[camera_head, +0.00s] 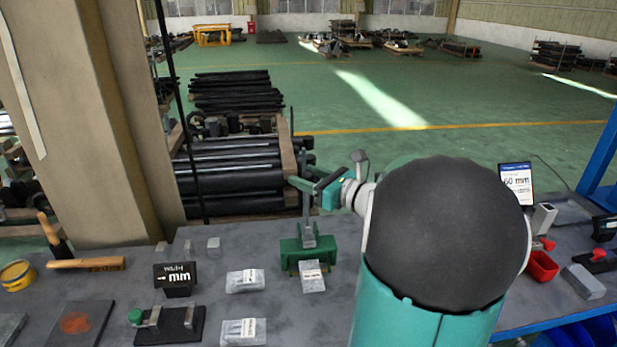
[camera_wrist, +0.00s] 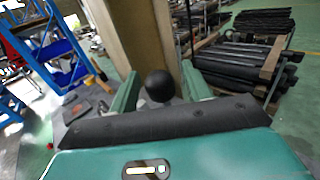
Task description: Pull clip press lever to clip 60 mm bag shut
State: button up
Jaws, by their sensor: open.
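The green clip press (camera_head: 292,250) stands on the grey bench, with its thin lever (camera_head: 308,212) rising upright. A clear bag with a white label (camera_head: 312,277) lies at the front of the press; I cannot tell how far its neck sits in the jaws. The lever's black ball knob (camera_wrist: 160,86) shows between my fingers in the wrist view, with gaps at both sides. My gripper (camera_head: 312,186) is open at the lever's top, where it hides the knob in the head view. A display (camera_head: 516,182) at the right reads 60 mm.
Two more labelled bags (camera_head: 245,281) (camera_head: 243,332) lie left of the press. A black sign (camera_head: 175,277), a black fixture with a green knob (camera_head: 170,326) and a hammer (camera_head: 52,235) stand further left. A red bin (camera_head: 541,267) is at the right. My arm hides the bench's middle right.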

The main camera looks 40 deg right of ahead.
jog(key=shift+c, duration=0.2)
grip_shut()
